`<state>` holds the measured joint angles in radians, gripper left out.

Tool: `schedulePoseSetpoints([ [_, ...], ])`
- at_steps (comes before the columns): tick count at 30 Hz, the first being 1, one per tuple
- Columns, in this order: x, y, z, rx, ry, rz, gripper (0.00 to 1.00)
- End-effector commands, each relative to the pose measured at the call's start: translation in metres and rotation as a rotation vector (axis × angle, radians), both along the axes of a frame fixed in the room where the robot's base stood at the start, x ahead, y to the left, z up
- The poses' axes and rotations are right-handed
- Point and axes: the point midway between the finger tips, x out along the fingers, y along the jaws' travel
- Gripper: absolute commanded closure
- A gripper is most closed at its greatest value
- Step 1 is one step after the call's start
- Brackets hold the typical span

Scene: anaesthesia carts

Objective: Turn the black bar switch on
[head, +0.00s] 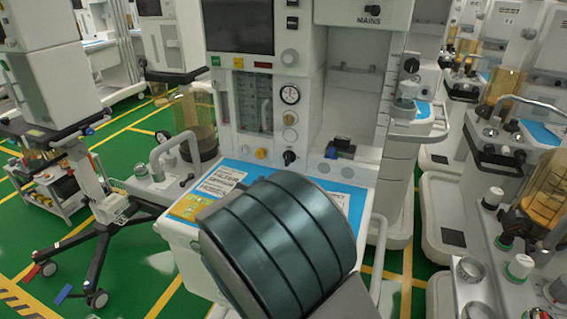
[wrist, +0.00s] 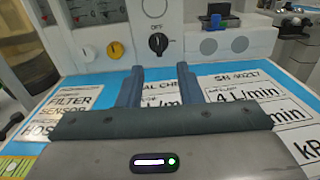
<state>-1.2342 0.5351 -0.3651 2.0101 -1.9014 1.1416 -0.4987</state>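A black switch knob (wrist: 158,43) is on the white front panel of the anaesthesia machine, with an "OFF" label above it. It also shows in the head view (head: 289,157), at the lower right of the panel. A light mark shows on its face; I cannot tell its exact setting. My gripper (wrist: 159,74) is open and empty. Its two blue-grey fingers point toward the panel, one to each side of the knob in the picture, and appear short of it. In the head view, my dark teal arm hides the gripper.
A yellow knob (wrist: 116,50) sits left of the switch. Another black knob (head: 372,9) is above "MAINS". A blue work surface (head: 340,190) with printed cards lies below the panel. A canister (head: 193,120) stands at left; other carts crowd the right.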

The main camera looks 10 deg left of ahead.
Motion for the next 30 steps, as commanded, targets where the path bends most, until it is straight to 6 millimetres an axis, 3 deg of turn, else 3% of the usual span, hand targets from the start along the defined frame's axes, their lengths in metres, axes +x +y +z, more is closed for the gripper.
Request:
schedulePoseSetpoints([
  [5, 0.015, 0.002, 0.000, -0.012, -0.006, 0.011, 0.67],
  [21, 0.118, -0.013, 0.000, -0.011, -0.006, 0.010, 0.67],
  [30, 0.135, -0.015, -0.001, -0.010, -0.004, 0.011, 0.67],
])
